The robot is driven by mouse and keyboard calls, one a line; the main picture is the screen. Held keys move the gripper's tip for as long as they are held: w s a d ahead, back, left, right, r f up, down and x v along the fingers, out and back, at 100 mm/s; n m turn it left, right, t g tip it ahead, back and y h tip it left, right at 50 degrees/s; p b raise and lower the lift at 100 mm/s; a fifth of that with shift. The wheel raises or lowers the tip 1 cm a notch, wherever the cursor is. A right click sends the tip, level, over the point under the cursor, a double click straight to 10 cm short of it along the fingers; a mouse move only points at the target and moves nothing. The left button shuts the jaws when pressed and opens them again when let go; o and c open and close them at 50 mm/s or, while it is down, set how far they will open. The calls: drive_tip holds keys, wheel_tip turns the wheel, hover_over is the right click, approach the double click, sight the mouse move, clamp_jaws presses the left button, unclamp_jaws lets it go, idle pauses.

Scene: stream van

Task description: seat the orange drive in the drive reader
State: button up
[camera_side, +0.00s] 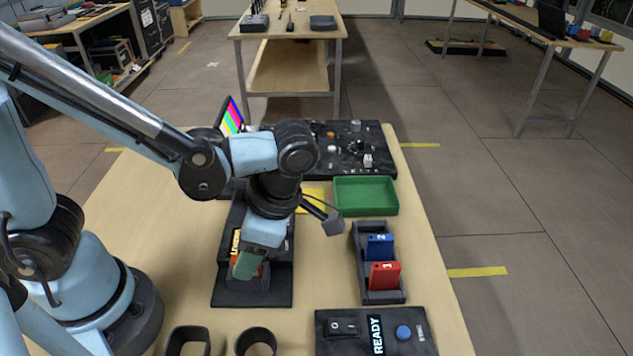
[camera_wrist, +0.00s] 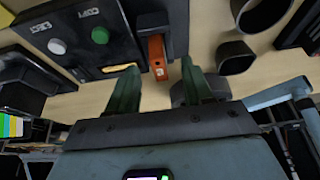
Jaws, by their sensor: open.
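The orange drive (camera_wrist: 157,57) stands in a dark holder at the right part of the drive reader (camera_wrist: 122,38) in the wrist view. I cannot tell how deep it sits. The reader's black panel carries a white button and a green button. In the side view the black reader (camera_side: 228,293) lies under my gripper (camera_side: 247,268), which hides most of the drive there. My gripper's green fingers (camera_wrist: 160,68) are open, one to each side of the drive, with visible gaps.
A dark rack (camera_side: 365,286) holds a blue drive (camera_side: 379,247) and a red drive (camera_side: 384,276) to the right. A green tray (camera_side: 366,196) is behind it. A switch box labelled READY (camera_side: 376,333) and two dark cups (camera_side: 256,343) (camera_side: 188,342) are at the front.

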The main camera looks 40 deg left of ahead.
drive_tip(key=v, duration=1)
drive_tip(key=w+a+m+t+h, duration=0.1)
drive_tip(key=a+m+t, duration=0.4)
drive_tip(key=m, duration=0.8)
drive_tip(key=w+a+f+m+t+h, duration=0.1)
drive_tip(key=w+a+m+t, duration=0.3)
drive_tip(key=a+m, duration=0.4)
drive_tip(key=m+t+h, duration=0.1)
drive_tip(key=m, duration=0.5)
drive_tip(key=shift+w+f, duration=0.25)
drive_tip(key=shift+f, duration=0.05)
drive_tip(key=shift+c, duration=0.2)
